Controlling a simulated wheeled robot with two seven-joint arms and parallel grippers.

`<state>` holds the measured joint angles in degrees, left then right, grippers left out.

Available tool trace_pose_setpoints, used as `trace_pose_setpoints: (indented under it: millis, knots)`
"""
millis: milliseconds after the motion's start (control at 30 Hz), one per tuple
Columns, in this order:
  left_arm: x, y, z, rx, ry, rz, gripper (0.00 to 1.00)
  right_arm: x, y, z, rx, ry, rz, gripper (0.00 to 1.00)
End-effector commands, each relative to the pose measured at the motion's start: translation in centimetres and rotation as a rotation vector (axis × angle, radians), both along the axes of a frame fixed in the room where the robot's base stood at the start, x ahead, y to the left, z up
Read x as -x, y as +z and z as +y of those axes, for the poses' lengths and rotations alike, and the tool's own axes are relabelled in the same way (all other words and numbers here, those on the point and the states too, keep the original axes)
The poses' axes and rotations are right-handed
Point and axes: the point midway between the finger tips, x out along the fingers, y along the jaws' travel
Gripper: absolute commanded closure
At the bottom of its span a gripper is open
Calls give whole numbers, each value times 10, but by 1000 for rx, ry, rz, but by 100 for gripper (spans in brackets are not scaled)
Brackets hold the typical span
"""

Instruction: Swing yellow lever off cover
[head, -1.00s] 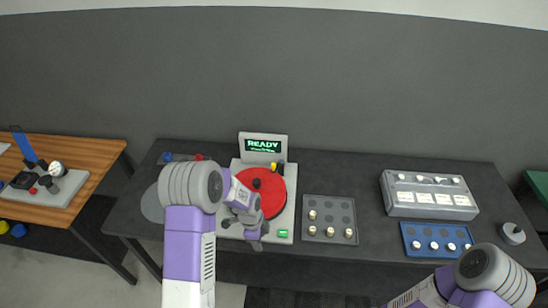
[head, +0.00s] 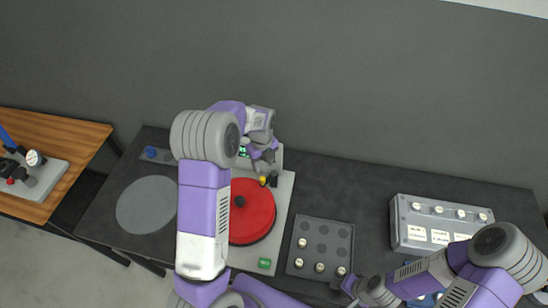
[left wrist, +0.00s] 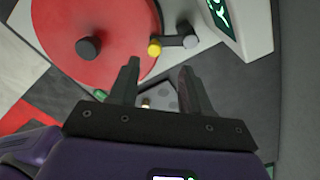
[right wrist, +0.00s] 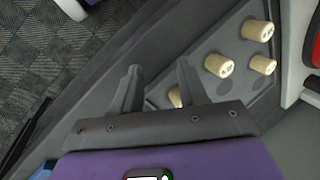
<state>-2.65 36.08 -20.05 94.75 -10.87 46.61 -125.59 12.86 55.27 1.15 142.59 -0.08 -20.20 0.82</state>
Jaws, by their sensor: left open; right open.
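The red round cover (head: 256,212) with a black knob (head: 240,202) lies on the pale dyno base (head: 281,215). The yellow lever tip (head: 263,180) is at its back edge; in the left wrist view the yellow tip (left wrist: 154,48) overlaps the cover's rim, its dark arm running to a grey pivot (left wrist: 190,41) beside the cover. My left gripper (head: 268,164) is open and empty, above the back of the base near the lever. In the left wrist view its fingertips point towards the yellow tip, without visible contact. My right gripper (head: 347,286) is open and empty near the grey peg tray.
The grey peg tray (head: 325,236) with several cream pegs stands right of the base. A grey box (head: 410,228) with white labels is further right. A grey disc (head: 146,204) lies on the left. My left arm partly hides the screen and the cover.

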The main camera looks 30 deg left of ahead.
Motion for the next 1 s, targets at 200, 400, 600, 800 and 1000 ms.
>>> trace_pose_setpoints:
  millis: [200, 400, 600, 800, 1000]
  knots:
    - [2, -20, 0, 1, 1, 6, 52, 2, 4, 0, -1, 0, 4, 57]
    - [2, -52, 0, 0, 2, 4, 52, 1, 8, 0, 0, 0, 3, 57]
    - [1, -72, 0, 0, 2, 1, 52, 1, 11, 0, 0, 0, 2, 57]
    - [1, -76, 0, 0, 2, 0, 52, 1, 11, 0, 0, 0, 2, 57]
    - [1, -76, 0, 0, 2, 0, 64, 1, 11, 0, 0, 0, 2, 57]
